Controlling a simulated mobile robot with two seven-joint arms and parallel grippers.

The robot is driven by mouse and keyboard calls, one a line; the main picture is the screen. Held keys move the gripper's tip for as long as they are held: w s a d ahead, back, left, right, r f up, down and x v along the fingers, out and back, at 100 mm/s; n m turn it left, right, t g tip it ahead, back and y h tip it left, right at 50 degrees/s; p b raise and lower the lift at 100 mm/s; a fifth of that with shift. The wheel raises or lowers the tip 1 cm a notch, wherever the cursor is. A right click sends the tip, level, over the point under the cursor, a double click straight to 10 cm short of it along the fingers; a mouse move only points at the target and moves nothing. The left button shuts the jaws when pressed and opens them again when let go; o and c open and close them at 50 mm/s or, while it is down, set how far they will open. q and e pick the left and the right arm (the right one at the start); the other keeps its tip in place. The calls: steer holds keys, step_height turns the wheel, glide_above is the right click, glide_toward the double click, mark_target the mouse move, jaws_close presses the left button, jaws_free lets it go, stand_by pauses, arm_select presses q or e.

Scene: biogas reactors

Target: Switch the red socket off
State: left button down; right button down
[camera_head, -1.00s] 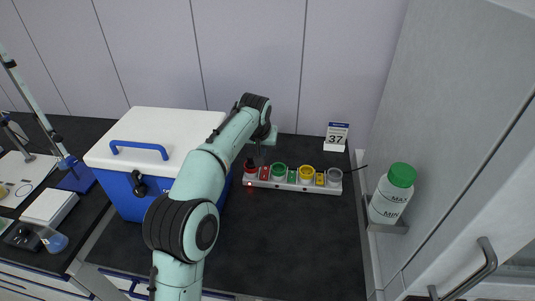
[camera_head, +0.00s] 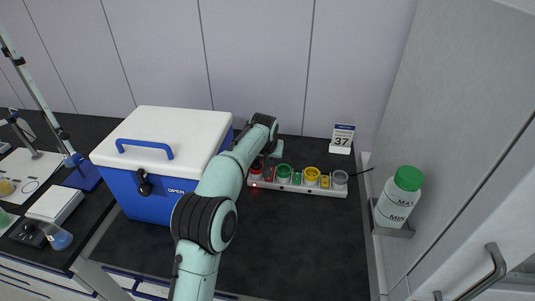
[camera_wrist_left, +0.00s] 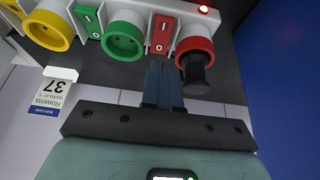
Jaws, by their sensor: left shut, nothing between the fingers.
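The power strip (camera_head: 310,188) lies at the back of the dark counter with coloured sockets and rocker switches. The red socket (camera_head: 255,173) is at its left end; in the wrist view this red socket (camera_wrist_left: 190,44) has a black plug (camera_wrist_left: 195,76) in it. The red switch (camera_wrist_left: 162,34) sits beside it, marked I and O, and the red lamp (camera_wrist_left: 203,9) at the strip's end is lit. My left gripper (camera_wrist_left: 162,62) is shut and empty, its fingertips close to the red switch's lower edge; I cannot tell whether they touch. My right gripper is out of view.
A blue cool box (camera_head: 147,185) with a white lid stands left of my arm. A white sign reading 37 (camera_head: 342,138) stands behind the strip. A bottle with a green cap (camera_head: 398,199) is at the right wall. The counter in front of the strip is clear.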

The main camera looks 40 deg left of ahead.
arm_select(q)
steer(key=shift+x, duration=2.65)
steer(key=shift+s+d, duration=0.1)
steer(key=shift+s, duration=0.05)
steer(key=shift+f+p, duration=0.2)
steer(key=shift+p, duration=0.3)
steer(key=shift+f, duration=0.2)
steer(key=shift+s+d+f+b, duration=0.25)
steer(key=shift+s+b, duration=0.25)
steer(key=shift+b, duration=0.6)
steer(key=shift+s+d+r, duration=0.1)
steer(key=shift+s+d, duration=0.05)
steer(key=shift+s, duration=0.05)
